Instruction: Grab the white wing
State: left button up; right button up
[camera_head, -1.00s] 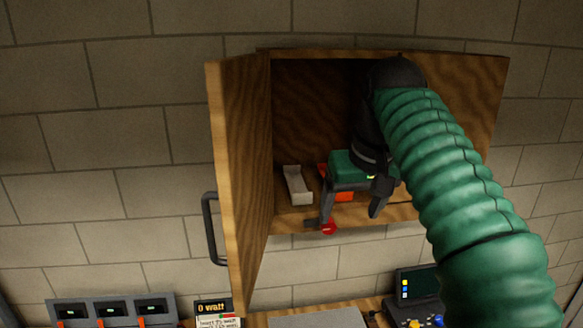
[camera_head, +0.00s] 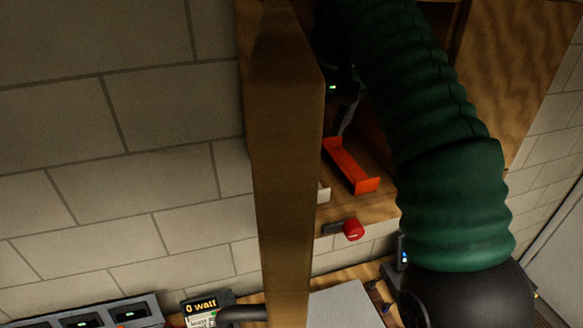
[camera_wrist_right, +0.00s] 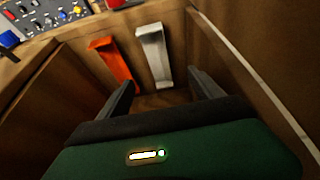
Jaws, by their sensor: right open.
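The white wing (camera_wrist_right: 153,55) lies on the cabinet floor, ahead of my right gripper in the right wrist view. In the head view only a small pale end of it (camera_head: 324,193) shows past the open door. My right gripper (camera_wrist_right: 160,90) is open and empty inside the cabinet; the white wing lies beyond the fingertips, in line with the gap between them. In the head view the gripper is mostly hidden by my green arm and the shadow. The left gripper is not in view.
An orange-red wing (camera_head: 352,166) lies beside the white one; it also shows in the right wrist view (camera_wrist_right: 112,63). The open cabinet door (camera_head: 285,160) stands close on the left. A red knob (camera_head: 353,229) sits on the cabinet's front edge. A grey panel (camera_head: 350,305) lies below.

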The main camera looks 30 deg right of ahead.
jog(key=f, duration=0.4)
jog(key=d+f, duration=0.1)
jog(key=f, duration=0.1)
jog(key=shift+w+f, duration=0.15)
jog(key=shift+w, duration=0.2)
jog(key=w+f, duration=0.1)
jog(key=w+d+f, duration=0.1)
jog(key=w+f, duration=0.1)
jog(key=shift+w+f, duration=0.1)
jog(key=shift+w, duration=0.1)
jog(key=p+x, duration=0.1)
jog(key=x, duration=0.1)
jog(key=p+x, duration=0.1)
jog(key=shift+w+f+p, duration=0.25)
jog(key=shift+w+p, duration=0.1)
jog(key=shift+w, duration=0.1)
jog(key=shift+s+a+f, duration=0.1)
jog(key=shift+f, duration=0.1)
jog(key=shift+s, duration=0.2)
jog(key=shift+w+f, duration=0.1)
jog(key=shift+w, duration=0.2)
jog(key=c, duration=0.9)
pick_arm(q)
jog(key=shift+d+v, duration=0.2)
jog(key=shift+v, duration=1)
pick_arm(e)
jog(key=shift+s, duration=0.1)
jog(key=c, duration=0.5)
